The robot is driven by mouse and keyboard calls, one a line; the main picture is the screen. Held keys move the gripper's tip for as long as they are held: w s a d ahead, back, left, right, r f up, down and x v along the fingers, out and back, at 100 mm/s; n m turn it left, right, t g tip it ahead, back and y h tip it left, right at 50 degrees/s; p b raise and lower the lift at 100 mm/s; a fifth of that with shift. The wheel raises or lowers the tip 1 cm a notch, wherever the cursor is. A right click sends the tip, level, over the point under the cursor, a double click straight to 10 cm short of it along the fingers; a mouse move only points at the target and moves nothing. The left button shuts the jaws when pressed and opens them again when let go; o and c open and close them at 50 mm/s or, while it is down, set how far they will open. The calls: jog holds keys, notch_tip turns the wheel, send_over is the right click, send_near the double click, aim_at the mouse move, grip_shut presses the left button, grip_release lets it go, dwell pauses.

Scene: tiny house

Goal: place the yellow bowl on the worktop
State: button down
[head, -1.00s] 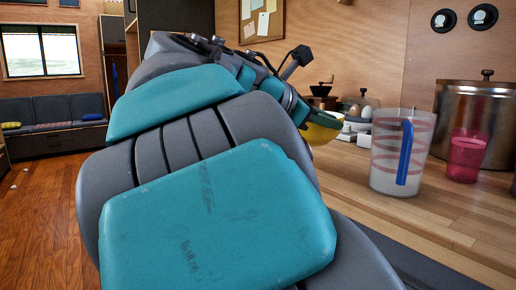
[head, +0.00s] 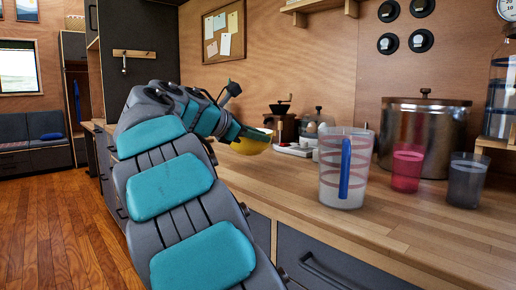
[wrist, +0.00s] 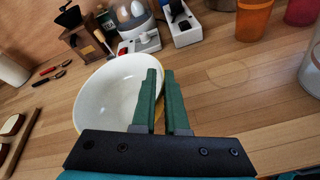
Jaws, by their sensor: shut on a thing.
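The yellow bowl (head: 250,144) is upright at the end of my arm, over the worktop (head: 400,222) in the head view. In the wrist view the bowl (wrist: 112,88) shows its white inside and a thin yellow outer edge. My gripper (wrist: 160,76) is shut on the bowl's right rim, with one green finger inside the bowl and the other outside. In the head view my gripper (head: 252,134) partly covers the bowl. The wooden worktop (wrist: 225,110) lies below the bowl; I cannot tell whether they touch.
A coffee grinder (wrist: 80,38) and a glass-topped appliance (wrist: 133,18) stand behind the bowl. A clear jug with a blue handle (head: 345,172), a red cup (head: 407,167), a grey cup (head: 467,181) and a metal pot (head: 430,130) stand to the right.

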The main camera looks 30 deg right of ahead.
aim_at(249, 145)
jog(key=shift+w+d+f, duration=0.1)
jog(key=shift+w+d, duration=0.2)
jog(key=shift+w, duration=0.2)
jog(key=shift+w+d, duration=0.25)
jog(key=shift+w, duration=0.2)
jog(key=shift+f+b, duration=0.4)
jog(key=shift+f, duration=1.3)
jog(key=shift+f, duration=0.1)
jog(key=c, duration=0.9)
grip_release()
jog(key=shift+c, duration=0.2)
jog(key=shift+a+r, duration=0.2)
jog(key=shift+a, duration=0.1)
jog(key=p+v, duration=0.1)
jog(key=v, duration=1)
jog(key=shift+a, duration=0.25)
jog(key=shift+s, duration=0.1)
